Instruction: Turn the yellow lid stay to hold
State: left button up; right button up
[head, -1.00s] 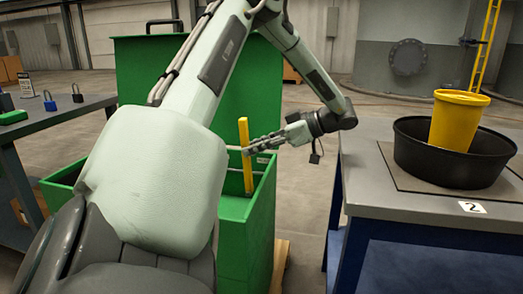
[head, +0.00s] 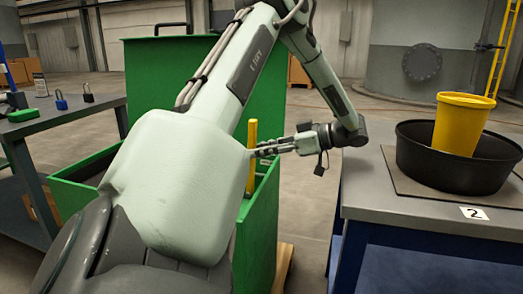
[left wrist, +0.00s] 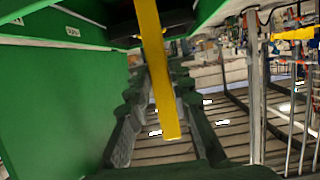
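The yellow lid stay (head: 252,142) is a flat yellow bar standing upright at the green bin (head: 264,215). The bin's lid (head: 155,75) stands raised behind it. My left gripper (head: 258,151) reaches in from the right at the stay's middle. In the left wrist view the stay (left wrist: 160,75) runs down between the two fingers (left wrist: 158,125), with a visible gap on either side. The fingers look open around it. My left arm hides the bin's front left and the lower part of the stay in the head view. My right gripper is not in view.
A grey-topped table (head: 405,195) at right holds a black basin (head: 430,170) with a yellow bucket (head: 458,125) in it. A bench (head: 75,113) at left holds padlocks, including a blue one (head: 60,100). Open floor lies between bin and right table.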

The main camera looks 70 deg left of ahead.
pick_arm(q)
jog(key=o, duration=0.4)
notch_tip(320, 180, up, 10)
dwell(0.5)
dwell(0.4)
